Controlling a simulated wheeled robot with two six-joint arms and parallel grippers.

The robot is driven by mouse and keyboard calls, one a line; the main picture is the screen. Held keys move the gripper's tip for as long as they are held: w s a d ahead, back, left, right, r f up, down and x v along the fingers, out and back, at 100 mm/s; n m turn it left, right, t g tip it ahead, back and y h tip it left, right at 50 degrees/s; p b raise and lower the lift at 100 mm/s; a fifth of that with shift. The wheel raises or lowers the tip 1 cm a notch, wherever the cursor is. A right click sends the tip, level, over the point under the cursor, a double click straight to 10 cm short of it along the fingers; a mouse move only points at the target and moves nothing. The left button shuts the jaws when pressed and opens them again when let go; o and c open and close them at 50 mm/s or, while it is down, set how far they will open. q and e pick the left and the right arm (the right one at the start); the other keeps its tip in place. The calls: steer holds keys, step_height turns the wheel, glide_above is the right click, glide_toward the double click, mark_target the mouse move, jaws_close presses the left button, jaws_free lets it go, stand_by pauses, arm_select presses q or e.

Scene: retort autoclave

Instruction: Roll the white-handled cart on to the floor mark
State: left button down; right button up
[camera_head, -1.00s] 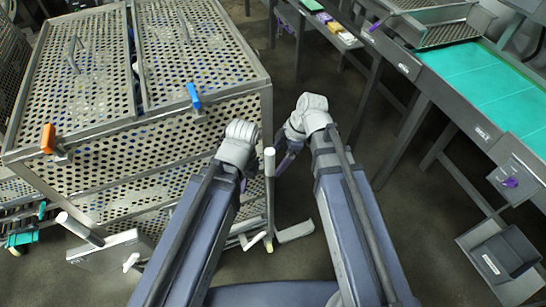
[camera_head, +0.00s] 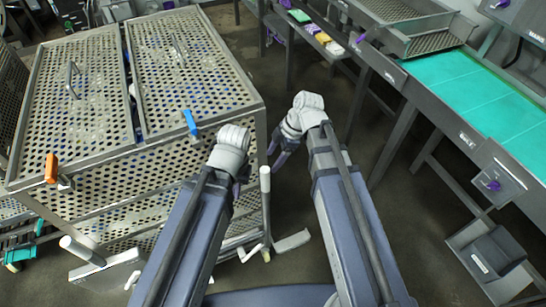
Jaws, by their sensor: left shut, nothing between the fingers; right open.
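The cart is a metal frame bearing a large perforated basket (camera_head: 190,155) with two perforated lids, at the left. A white-ended upright post (camera_head: 265,182) stands at its near right corner, and a white-tipped bar (camera_head: 80,250) sticks out at its near left. My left gripper (camera_head: 242,183) is mostly hidden behind its own arm, in front of the basket's near side; it is shut and empty. My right gripper (camera_head: 279,158) is open and empty, pointing down just right of the basket's corner and the post. I see no floor mark.
A shelf with small coloured packs (camera_head: 318,35) is at the back. Dark bare floor (camera_head: 345,215) lies between cart and bench.

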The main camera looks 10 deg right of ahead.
arm_select(q)
step_height(320, 180, up, 7)
steer(key=p, duration=0.6)
steer(key=shift+r+p, duration=0.15)
steer(key=shift+p, duration=0.25)
arm_select(e)
steer(key=v, duration=0.8)
steer(key=shift+w, duration=0.15)
steer(key=shift+a+f, duration=0.1)
